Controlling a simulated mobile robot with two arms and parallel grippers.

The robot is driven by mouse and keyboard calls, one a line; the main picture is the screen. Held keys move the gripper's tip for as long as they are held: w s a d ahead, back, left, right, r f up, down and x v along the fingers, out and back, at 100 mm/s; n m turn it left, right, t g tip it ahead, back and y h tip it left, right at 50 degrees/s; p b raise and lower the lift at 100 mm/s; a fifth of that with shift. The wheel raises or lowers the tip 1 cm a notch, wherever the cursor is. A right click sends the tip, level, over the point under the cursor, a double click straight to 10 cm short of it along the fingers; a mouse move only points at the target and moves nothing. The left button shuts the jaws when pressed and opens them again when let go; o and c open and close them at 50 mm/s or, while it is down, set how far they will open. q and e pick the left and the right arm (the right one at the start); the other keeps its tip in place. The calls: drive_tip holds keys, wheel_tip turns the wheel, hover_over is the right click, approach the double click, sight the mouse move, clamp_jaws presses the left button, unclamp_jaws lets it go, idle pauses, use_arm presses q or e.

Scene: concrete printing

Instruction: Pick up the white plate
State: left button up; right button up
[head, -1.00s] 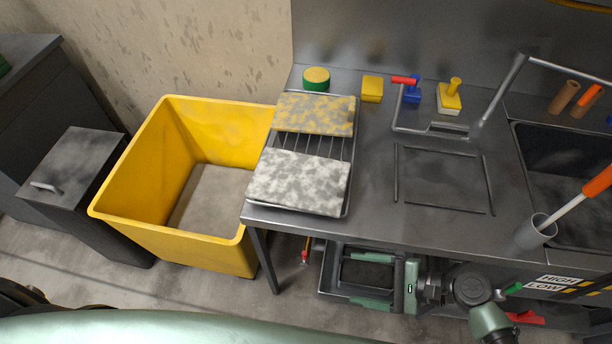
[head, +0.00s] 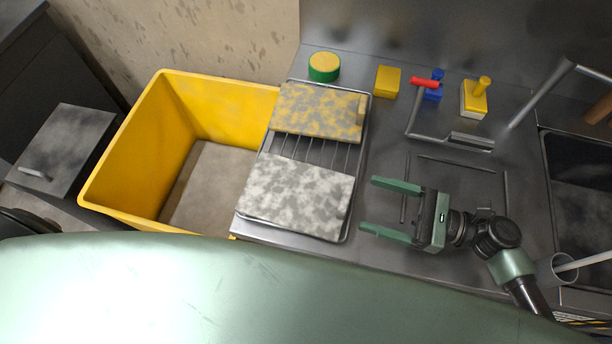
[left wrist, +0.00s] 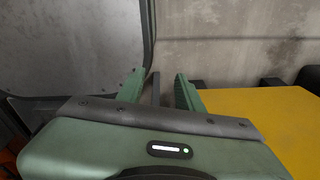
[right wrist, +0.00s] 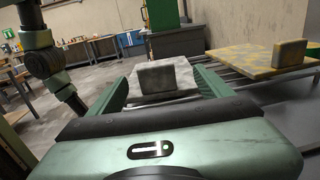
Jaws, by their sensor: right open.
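The white plate (head: 297,196) is a flat slab mottled white and grey. It lies on the front part of a wire rack at the worktop's left edge. In the right wrist view the plate (right wrist: 174,72) lies ahead between my fingers, with a grey block standing upright on it. My right gripper (head: 368,208) is open and empty, just right of the plate, its fingers pointing left toward it. My left gripper (left wrist: 159,82) shows only in its wrist view; its fingers are apart with nothing held.
A yellow-mottled plate (head: 318,111) lies behind on the same rack (head: 349,205). A large yellow bin (head: 110,192) stands left. A green-yellow round block (head: 324,67), yellow sponge (head: 387,81), red-handled roller (head: 424,82) and yellow-handled block (head: 474,100) line the back. A sink is right.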

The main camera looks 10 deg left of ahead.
sight(344, 197)
drive_tip(key=a, duration=0.2)
drive_tip(key=a+p, duration=0.1)
drive_tip(key=shift+s+a+r, duration=0.2)
drive_tip(key=shift+s+r, duration=0.05)
drive_tip(key=shift+s, duration=0.1)
drive_tip(key=a, duration=0.2)
drive_tip(key=a+p, duration=0.1)
drive_tip(key=shift+w+a+f, duration=0.2)
drive_tip(key=shift+w+f, duration=0.05)
drive_tip(key=shift+w, duration=0.05)
drive_tip(key=shift+a, duration=0.2)
drive_tip(key=shift+f, duration=0.1)
drive_tip(key=c, duration=1.7)
clamp_jaws()
use_arm(q)
drive_tip(key=s+r, duration=0.2)
drive_tip(key=shift+s+a+r, duration=0.15)
drive_tip(key=shift+s, duration=0.15)
use_arm(e)
drive_tip(key=shift+r, duration=0.2)
use_arm(q)
drive_tip(key=shift+r+p, duration=0.55)
drive_tip(key=shift+p, duration=0.05)
use_arm(e)
wheel_tip(344, 197, up, 20)
